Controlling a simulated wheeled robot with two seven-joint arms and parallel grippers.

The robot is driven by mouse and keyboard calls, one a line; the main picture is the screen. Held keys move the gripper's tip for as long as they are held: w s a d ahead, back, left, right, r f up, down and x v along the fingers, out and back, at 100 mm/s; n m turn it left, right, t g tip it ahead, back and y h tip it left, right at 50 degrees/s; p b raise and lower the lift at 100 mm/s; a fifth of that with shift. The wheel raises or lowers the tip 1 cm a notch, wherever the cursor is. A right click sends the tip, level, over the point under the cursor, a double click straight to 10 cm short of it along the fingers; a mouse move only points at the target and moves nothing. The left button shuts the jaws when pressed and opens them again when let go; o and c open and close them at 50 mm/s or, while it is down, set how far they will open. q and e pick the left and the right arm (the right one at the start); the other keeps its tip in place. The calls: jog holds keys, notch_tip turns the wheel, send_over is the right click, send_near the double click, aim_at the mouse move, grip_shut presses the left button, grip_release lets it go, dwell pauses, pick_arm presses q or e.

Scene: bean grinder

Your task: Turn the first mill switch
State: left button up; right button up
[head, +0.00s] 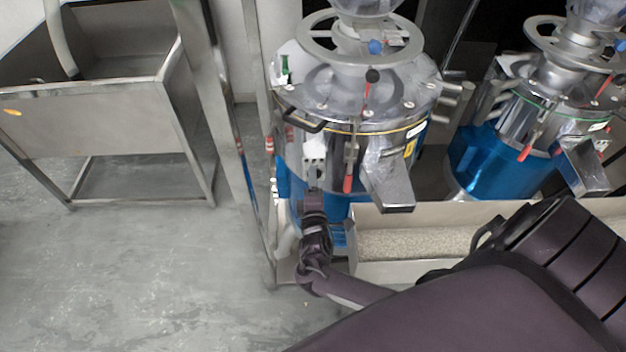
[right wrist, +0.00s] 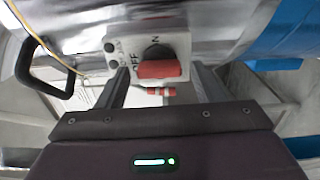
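The first mill (head: 345,105) is a steel and blue machine in the middle of the head view. Its switch shows in the right wrist view as a red knob (right wrist: 159,70) on a white plate (right wrist: 180,44) with OFF at left and ON at top. The red bar lies roughly level. My right gripper (head: 313,172) is in front of the mill's lower front. In the right wrist view its two fingers (right wrist: 160,86) are apart, one on each side below the knob, with visible gaps. Contact cannot be told. My left gripper is not in view.
A black handle (right wrist: 50,68) sticks out left of the switch. A steel chute (head: 388,180) and a trough of beans (head: 415,243) are at the mill's right. A second mill (head: 530,130) stands further right. A steel sink (head: 100,115) stands left, with open floor below.

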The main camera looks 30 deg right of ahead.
jog(key=v, duration=0.8)
jog(key=shift+b, duration=0.45)
jog(key=shift+w, duration=0.1)
